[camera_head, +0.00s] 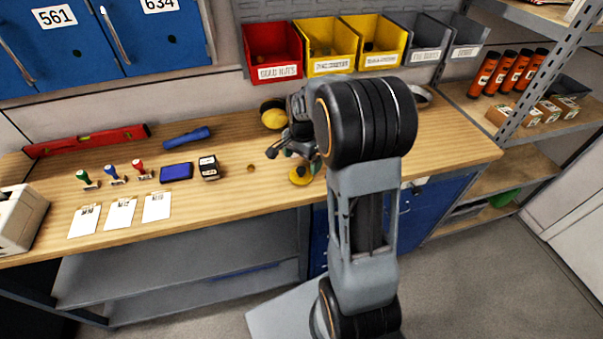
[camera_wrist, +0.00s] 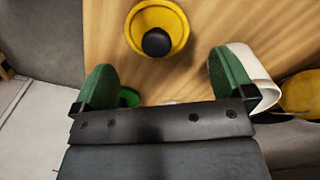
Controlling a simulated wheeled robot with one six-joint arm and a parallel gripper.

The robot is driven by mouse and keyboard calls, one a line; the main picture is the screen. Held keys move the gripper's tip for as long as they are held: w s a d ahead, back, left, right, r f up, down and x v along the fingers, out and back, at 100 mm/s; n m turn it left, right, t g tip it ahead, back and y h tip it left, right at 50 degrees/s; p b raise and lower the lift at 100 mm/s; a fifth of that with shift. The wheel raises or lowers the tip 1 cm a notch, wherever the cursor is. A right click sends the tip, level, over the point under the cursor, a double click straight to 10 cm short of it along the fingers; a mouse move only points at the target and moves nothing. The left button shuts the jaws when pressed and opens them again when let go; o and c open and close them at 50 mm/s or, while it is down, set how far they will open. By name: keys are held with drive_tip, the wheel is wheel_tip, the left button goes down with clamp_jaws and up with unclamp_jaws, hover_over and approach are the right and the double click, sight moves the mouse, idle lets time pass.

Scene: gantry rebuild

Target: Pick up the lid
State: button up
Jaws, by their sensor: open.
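The lid appears to be the round yellow piece with a black knob (camera_wrist: 157,27) at the top of the wrist view, lying on the wooden bench. In the head view it is a yellow disc (camera_head: 300,176) near the bench's front edge, partly hidden by my arm. My gripper (camera_wrist: 163,72) is open, with its green fingers wide apart and nothing between them. The lid lies beyond the fingertips in the wrist view, apart from them. In the head view my arm mostly hides the gripper.
A yellow and black object (camera_head: 273,113) stands behind the lid. A white curved object (camera_wrist: 250,72) is close by the right finger, and a small green object (camera_wrist: 129,97) shows near the left one. Stamps, a black box (camera_head: 209,167) and cards lie left; bins (camera_head: 273,52) line the back.

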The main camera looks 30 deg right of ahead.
sight(302, 168)
wheel_tip(302, 168, down, 5)
drive_tip(key=shift+s+r+p, duration=0.1)
drive_tip(key=shift+s+p, duration=0.05)
drive_tip(key=shift+p, duration=0.3)
drive_tip(key=c, duration=0.8)
drive_tip(key=shift+r, duration=0.1)
